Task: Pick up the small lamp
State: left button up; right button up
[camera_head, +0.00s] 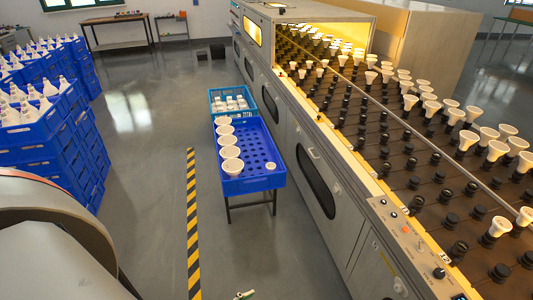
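In the head view a blue perforated crate (257,183) stands on a dark-legged stand in the middle of the floor. Several large white round lamps form a row along its left side, the nearest one (231,167) at the front left. One clearly smaller white lamp (270,167) sits apart from them at the crate's front right corner. A lighter blue crate (215,109) behind holds several small white items, too small to tell exactly.
A long burn-in machine (318,182) runs along the right, with rows of black sockets and several white lamps on top. Blue crates of white lamps (95,148) are stacked at left. A yellow-black floor stripe (192,225) lies left of the middle crate.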

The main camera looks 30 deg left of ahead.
aim_at(271, 167)
jog(key=u, duration=1)
jog(key=z, duration=1.25)
jog(key=u, duration=1.25)
jog(key=i, duration=0.8)
